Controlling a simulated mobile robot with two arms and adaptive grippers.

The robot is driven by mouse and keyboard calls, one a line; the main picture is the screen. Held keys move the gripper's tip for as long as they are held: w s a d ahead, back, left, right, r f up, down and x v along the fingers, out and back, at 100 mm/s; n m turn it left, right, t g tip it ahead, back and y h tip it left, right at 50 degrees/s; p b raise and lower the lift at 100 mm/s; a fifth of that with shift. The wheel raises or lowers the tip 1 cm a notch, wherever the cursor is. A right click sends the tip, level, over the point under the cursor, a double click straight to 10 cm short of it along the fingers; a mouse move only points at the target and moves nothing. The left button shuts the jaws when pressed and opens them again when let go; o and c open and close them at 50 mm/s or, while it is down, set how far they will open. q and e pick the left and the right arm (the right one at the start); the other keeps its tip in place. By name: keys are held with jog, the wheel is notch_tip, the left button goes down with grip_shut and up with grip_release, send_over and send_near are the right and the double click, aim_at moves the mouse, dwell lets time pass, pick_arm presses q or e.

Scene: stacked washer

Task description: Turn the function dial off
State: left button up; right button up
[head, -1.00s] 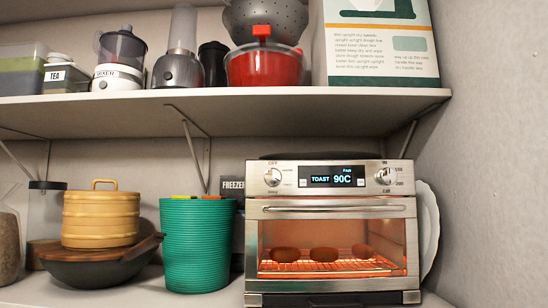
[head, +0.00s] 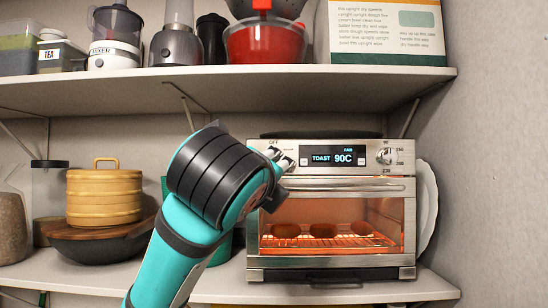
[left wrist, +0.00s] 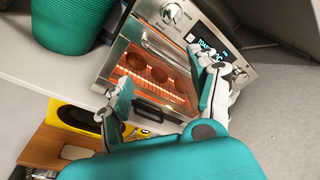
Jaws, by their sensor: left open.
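The toaster oven (head: 411,215) stands on the lower shelf, with three brown items inside on a glowing rack. Its display (head: 334,157) reads TOAST 90C. The function dial (left wrist: 171,13) is a round metal knob left of the display; in the head view it is largely covered by my gripper, under the OFF label. My left gripper (head: 284,161) is in front of the oven's upper left corner in the head view. In the left wrist view, its two fingers (left wrist: 160,75) are spread, empty and apart from the dial. My right gripper is not in view.
A second dial (head: 384,156) is right of the display. The oven's door handle (head: 345,186) runs below the panel. A green ribbed bin (left wrist: 68,22) stands left of the oven. The upper shelf (head: 300,88) overhangs, carrying appliances. A white plate (head: 427,208) stands to the right.

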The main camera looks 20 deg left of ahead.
pick_arm(q)
notch_tip(320, 180, up, 5)
jog(key=s, duration=0.2)
jog(key=shift+m+t+y, duration=0.4)
jog(key=w+a+p, duration=0.1)
jog(key=w+p, duration=0.1)
jog(key=w, duration=0.3)
jog(key=w+a+p, duration=0.1)
jog(key=w+p, duration=0.2)
jog(key=w, duration=0.2)
jog(key=w+a+p, duration=0.1)
jog(key=w+p, duration=0.2)
jog(key=w, duration=0.2)
jog(key=shift+w+a+f, duration=0.15)
jog(key=shift+w+f, duration=0.05)
jog(key=shift+w, duration=0.1)
jog(key=shift+w+a+f+p, duration=0.15)
jog(key=shift+w+p, duration=0.15)
jog(key=shift+w, duration=0.3)
jog(key=c, duration=1.2)
jog(key=shift+o, duration=0.2)
